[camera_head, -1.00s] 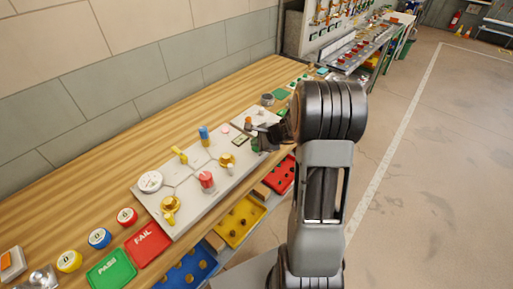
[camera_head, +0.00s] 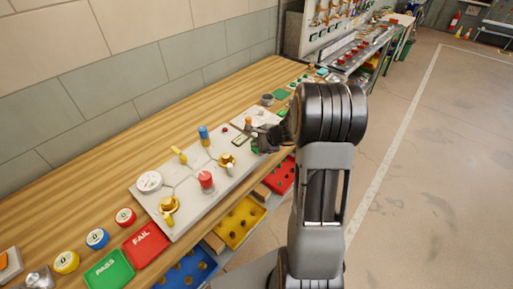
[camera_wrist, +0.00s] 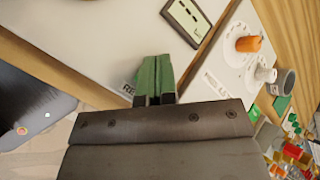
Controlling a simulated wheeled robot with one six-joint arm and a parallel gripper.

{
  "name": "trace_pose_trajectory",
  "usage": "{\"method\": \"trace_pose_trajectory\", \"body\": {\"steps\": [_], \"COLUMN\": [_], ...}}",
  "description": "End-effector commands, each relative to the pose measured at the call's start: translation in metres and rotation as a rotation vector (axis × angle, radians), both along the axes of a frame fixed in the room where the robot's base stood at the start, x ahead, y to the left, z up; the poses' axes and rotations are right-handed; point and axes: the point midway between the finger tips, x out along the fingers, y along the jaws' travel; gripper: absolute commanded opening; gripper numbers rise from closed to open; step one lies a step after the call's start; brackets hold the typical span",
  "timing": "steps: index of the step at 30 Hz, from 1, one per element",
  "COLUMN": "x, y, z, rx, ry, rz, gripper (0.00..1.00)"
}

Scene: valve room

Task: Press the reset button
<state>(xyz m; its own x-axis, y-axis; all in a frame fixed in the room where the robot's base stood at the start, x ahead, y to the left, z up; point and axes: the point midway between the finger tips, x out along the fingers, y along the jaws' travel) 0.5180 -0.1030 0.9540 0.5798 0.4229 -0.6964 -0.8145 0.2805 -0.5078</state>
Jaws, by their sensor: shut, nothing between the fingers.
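My gripper (camera_wrist: 152,78) is shut and empty, its two green fingertips side by side and pointing down at the pale panel. In the head view my gripper (camera_head: 257,149) is at the front right edge of the panel (camera_head: 180,215). A label starting "RE" (camera_wrist: 128,90) shows just left of the fingertips in the wrist view. The reset button itself is not visible; the fingers may cover it. I cannot tell whether the fingertips touch anything. A small dark display (camera_wrist: 187,20) lies beyond them. A small dark red round spot (camera_head: 224,129) is on the panel.
An orange knob (camera_wrist: 248,43) stands right of the fingers. A blue knob (camera_head: 204,136), red knob (camera_head: 206,181) and yellow valves (camera_head: 169,205) stand on the panel. Colored trays (camera_head: 239,222) sit below the front edge. The floor at right is clear.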

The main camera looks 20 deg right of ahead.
Motion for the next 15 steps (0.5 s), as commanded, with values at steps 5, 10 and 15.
{"method": "trace_pose_trajectory", "body": {"steps": [5,10,15], "x": [0.0,0.0,0.0], "y": [0.0,0.0,0.0], "z": [0.001,0.008,0.017], "rx": [0.0,0.0,0.0], "ry": [0.001,0.0,0.0], "rz": [0.001,0.0,0.0], "gripper": [0.0,0.0,0.0]}}
